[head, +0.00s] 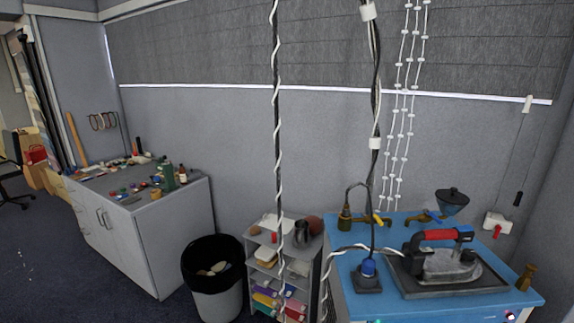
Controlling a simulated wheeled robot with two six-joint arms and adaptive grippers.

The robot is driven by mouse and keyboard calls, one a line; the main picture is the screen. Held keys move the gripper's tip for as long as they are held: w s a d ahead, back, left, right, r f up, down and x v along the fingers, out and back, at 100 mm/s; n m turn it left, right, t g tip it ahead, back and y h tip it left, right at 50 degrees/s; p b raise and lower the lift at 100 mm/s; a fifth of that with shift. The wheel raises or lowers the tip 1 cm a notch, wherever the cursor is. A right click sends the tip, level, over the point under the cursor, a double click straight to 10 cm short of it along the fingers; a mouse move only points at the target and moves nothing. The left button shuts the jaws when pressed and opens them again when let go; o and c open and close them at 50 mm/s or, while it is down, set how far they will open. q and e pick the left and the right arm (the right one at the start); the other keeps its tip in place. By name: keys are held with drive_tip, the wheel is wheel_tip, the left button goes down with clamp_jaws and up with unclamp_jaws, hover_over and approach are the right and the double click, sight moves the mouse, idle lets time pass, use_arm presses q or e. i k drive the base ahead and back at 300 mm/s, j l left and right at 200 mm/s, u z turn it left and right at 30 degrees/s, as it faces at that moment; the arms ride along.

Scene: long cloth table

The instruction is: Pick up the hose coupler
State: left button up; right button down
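I cannot make out for certain which thing is the hose coupler. Many small items (130,187) lie on the grey cabinet top at the left, too small to tell apart. A brass-coloured fitting (345,218) with a dark curved pipe stands at the back left of the blue table. A small brass-coloured piece (526,278) stands upright at its right edge. Neither of my grippers is in view.
The grey cabinet (160,240) stands against the wall. A black-lined bin (215,285) and a small shelf (262,250) stand between it and the blue table (420,307). A red-handled iron (445,262) sits on the table. Cables hang in front.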

sight(346, 209)
drive_tip(key=i+j+z, duration=0.1)
drive_tip(key=z, duration=0.35)
drive_tip(key=i+j+z, duration=0.1)
drive_tip(key=z, duration=0.4)
drive_tip(key=i+j+z, duration=0.2)
drive_tip(key=j, duration=0.55)
drive_tip(key=i+j+z, duration=0.2)
drive_tip(key=j, duration=0.6)
drive_tip(key=i+j+z, duration=0.2)
drive_tip(key=j, duration=0.65)
drive_tip(key=j+z, duration=0.25)
drive_tip(key=j, duration=0.6)
